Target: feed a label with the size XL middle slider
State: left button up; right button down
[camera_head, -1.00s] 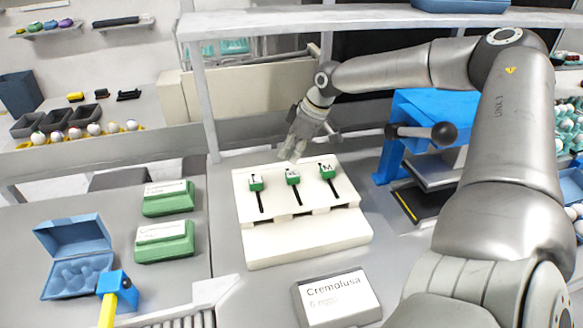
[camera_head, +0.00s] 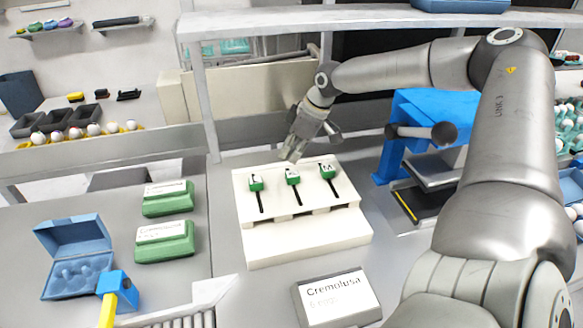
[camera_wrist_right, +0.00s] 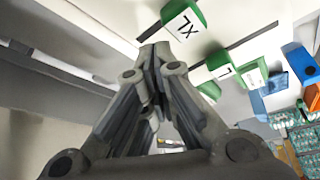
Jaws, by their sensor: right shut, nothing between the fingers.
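A white label dispenser (camera_head: 305,240) stands in the middle of the table with three green sliders at the top of dark slots. The middle slider (camera_head: 292,176) is the XL one; in the right wrist view its XL mark (camera_wrist_right: 184,27) is readable. The L slider (camera_head: 256,183) is on its left and the M slider (camera_head: 327,171) on its right. My right gripper (camera_head: 288,157) is shut and empty, just behind and above the middle slider; its fingertips (camera_wrist_right: 158,50) appear close beside the XL slider in the wrist view. My left gripper is out of view.
A card reading Cremolusa (camera_head: 338,298) lies in front of the dispenser. Two green labelled boxes (camera_head: 166,242) and an open blue egg box (camera_head: 75,262) are at the left. A blue machine (camera_head: 400,125) stands at the right, and a shelf (camera_head: 380,18) spans above.

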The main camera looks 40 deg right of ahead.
aim_at(291, 172)
jog(key=shift+f, duration=0.1)
jog(key=shift+f+b, duration=1.5)
jog(key=shift+b, duration=0.05)
jog(key=shift+s+a+r, duration=0.1)
jog(key=shift+s+r, duration=0.05)
jog(key=shift+s+a+r+p, duration=0.1)
jog(key=shift+s+a+p, duration=0.2)
jog(key=shift+s+p, duration=0.3)
jog(key=shift+s+a+p, duration=0.3)
jog(key=shift+s+p, duration=0.2)
jog(key=shift+p, duration=0.1)
jog(key=s+p, duration=0.1)
jog(key=s+a+p, duration=0.1)
jog(key=p, duration=0.1)
jog(key=s+a+p, duration=0.1)
jog(key=s, duration=0.1)
jog(key=shift+a, duration=0.1)
jog(key=shift+f, duration=0.2)
notch_tip(291, 172, up, 7)
jog(key=p, duration=0.5)
jog(key=shift+s, duration=0.1)
